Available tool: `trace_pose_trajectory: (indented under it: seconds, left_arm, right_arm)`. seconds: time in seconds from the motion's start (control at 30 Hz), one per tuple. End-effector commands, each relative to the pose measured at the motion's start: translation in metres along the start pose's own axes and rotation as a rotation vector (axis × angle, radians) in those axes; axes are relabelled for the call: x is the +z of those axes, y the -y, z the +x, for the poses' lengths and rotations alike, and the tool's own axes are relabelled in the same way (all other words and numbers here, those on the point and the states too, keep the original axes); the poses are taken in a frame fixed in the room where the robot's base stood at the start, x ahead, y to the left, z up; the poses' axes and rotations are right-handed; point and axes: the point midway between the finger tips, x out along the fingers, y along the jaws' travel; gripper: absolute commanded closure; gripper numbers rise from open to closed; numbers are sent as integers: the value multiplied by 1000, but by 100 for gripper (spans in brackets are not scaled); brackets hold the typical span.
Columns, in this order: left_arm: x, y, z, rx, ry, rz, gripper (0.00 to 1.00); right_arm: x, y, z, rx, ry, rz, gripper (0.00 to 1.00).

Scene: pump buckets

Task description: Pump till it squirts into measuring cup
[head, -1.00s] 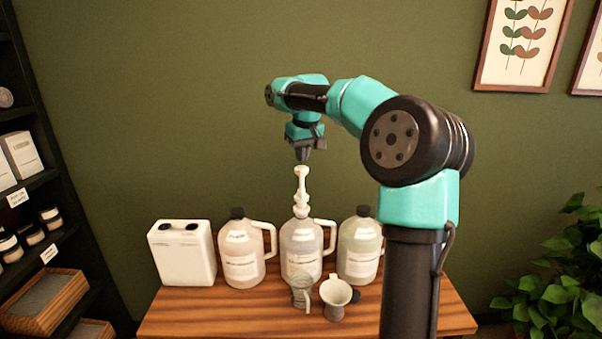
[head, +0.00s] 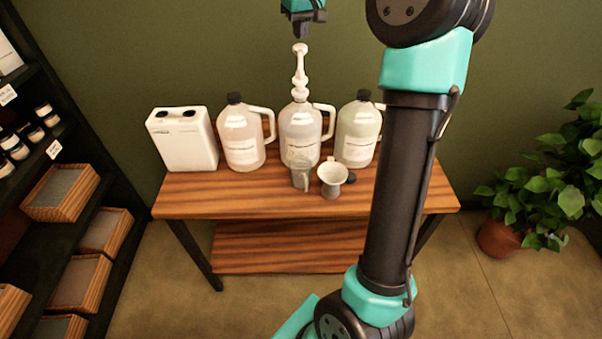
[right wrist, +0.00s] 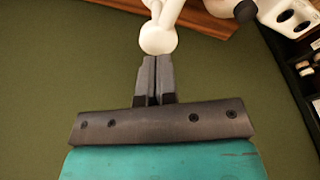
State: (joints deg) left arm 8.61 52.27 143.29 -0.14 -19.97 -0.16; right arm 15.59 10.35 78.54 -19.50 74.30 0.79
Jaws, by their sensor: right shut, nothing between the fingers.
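A white pump (head: 300,75) stands upright on the middle jug (head: 300,133), its plunger raised. My right gripper (head: 303,34) is shut and empty just above the pump head, fingers pointing down. In the right wrist view the shut fingertips (right wrist: 156,62) are right at the white pump head (right wrist: 158,38); I cannot tell whether they touch. A clear measuring cup (head: 301,174) stands on the table in front of the middle jug. My left gripper is not in view.
A wooden table (head: 240,195) holds a jug on either side (head: 240,135) (head: 357,132), a white canister (head: 183,138) and a grey-white funnel (head: 332,176). A black cap lies beside the funnel. Shelves stand at left, a plant (head: 545,185) at right.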

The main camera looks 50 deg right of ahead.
Motion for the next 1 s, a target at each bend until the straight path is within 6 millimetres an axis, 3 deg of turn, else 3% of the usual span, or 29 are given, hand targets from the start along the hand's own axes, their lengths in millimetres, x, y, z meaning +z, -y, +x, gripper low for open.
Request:
trace_pose_trajectory:
  seconds: [1.0]
  left_arm:
    - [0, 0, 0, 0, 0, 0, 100]
  right_arm:
    - [6, 0, 28, 0, 2, 0, 100]
